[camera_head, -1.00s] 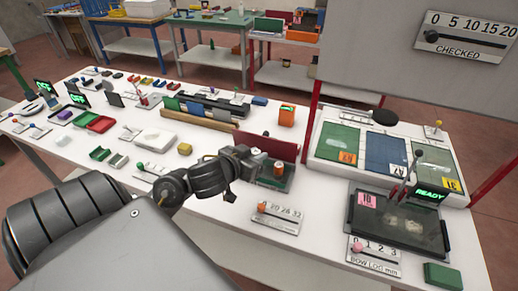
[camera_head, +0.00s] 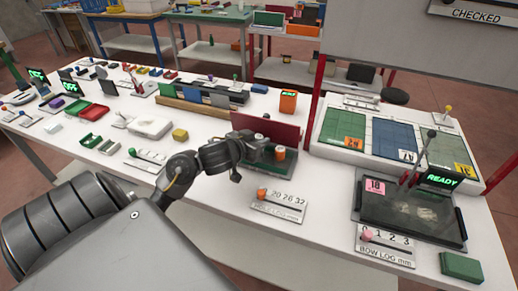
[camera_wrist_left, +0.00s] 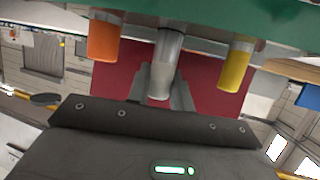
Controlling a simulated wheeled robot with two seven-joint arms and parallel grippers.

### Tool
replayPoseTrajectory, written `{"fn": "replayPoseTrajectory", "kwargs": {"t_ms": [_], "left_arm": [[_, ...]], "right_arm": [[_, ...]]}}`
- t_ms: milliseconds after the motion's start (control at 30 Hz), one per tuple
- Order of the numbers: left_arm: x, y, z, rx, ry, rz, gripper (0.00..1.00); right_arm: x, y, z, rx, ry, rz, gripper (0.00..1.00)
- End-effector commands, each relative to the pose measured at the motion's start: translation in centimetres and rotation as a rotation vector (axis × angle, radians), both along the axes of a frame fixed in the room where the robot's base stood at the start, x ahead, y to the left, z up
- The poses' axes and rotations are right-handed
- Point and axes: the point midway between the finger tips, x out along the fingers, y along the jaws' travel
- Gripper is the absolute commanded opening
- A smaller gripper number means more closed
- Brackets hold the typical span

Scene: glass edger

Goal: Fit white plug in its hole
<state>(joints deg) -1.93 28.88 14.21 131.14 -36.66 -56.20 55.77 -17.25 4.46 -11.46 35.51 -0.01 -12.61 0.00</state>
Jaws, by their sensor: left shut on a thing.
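My left gripper (camera_head: 256,146) is at the green rack (camera_head: 262,168) in front of the upright red panel (camera_head: 273,128). In the left wrist view its fingers (camera_wrist_left: 162,92) are shut on a pale grey-white cylinder, the white plug (camera_wrist_left: 167,52). This plug reaches up to the green rack (camera_wrist_left: 240,14), which fills the top of that view; I cannot tell whether it is seated there. An orange plug (camera_wrist_left: 104,40) and a yellow plug (camera_wrist_left: 235,66) stand on either side of it, apart from the fingers. The orange plug also shows in the head view (camera_head: 280,153). I cannot identify the white plug's hole.
A label plate with an orange knob (camera_head: 262,194) lies in front of the rack. To the right are a dark tray (camera_head: 400,232) with a READY display (camera_head: 441,180) and a stand with green and blue panels (camera_head: 389,145).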

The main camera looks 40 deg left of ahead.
Motion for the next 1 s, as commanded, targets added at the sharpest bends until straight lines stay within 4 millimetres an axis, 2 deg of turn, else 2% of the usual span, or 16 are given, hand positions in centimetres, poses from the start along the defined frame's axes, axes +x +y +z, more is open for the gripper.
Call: {"fn": "replayPoseTrajectory", "kwargs": {"t_ms": [33, 100, 333, 367, 500, 533, 833, 1000], "left_arm": [[-0.1, 0.0, -1.7, -0.001, 0.011, 0.001, 0.0], [-0.1, -0.1, -2.2, 0.002, 0.015, -0.001, 0.0], [-0.2, -0.2, -2.7, 0.004, 0.027, -0.005, 0.0], [-0.2, -0.3, -2.8, 0.004, 0.029, -0.005, 0.24], [-0.2, -0.2, -2.6, 0.002, 0.024, -0.003, 0.42], [-0.2, -0.1, -2.5, 0.003, 0.022, -0.003, 0.44], [-0.4, 0.0, -2.0, 0.004, 0.014, -0.001, 0.44], [-2.2, -0.1, -1.0, 0.006, 0.014, -0.001, 0.44]], "right_arm": [[0.0, -0.1, -1.0, -0.001, 0.0, 0.0, 0.49], [0.1, -0.1, -1.2, -0.001, 0.0, 0.0, 0.49], [0.0, -0.5, -1.1, -0.005, 0.0, 0.002, 0.49], [0.0, -0.5, -1.2, -0.006, 0.0, 0.001, 0.49], [0.0, -0.6, -1.2, -0.007, 0.001, 0.002, 0.49], [0.0, -0.5, -1.2, -0.007, 0.001, 0.002, 0.49], [0.1, -0.4, -1.0, -0.005, -0.001, 0.002, 0.49], [0.1, -0.1, -0.1, -0.001, -0.001, 0.0, 0.49]]}}
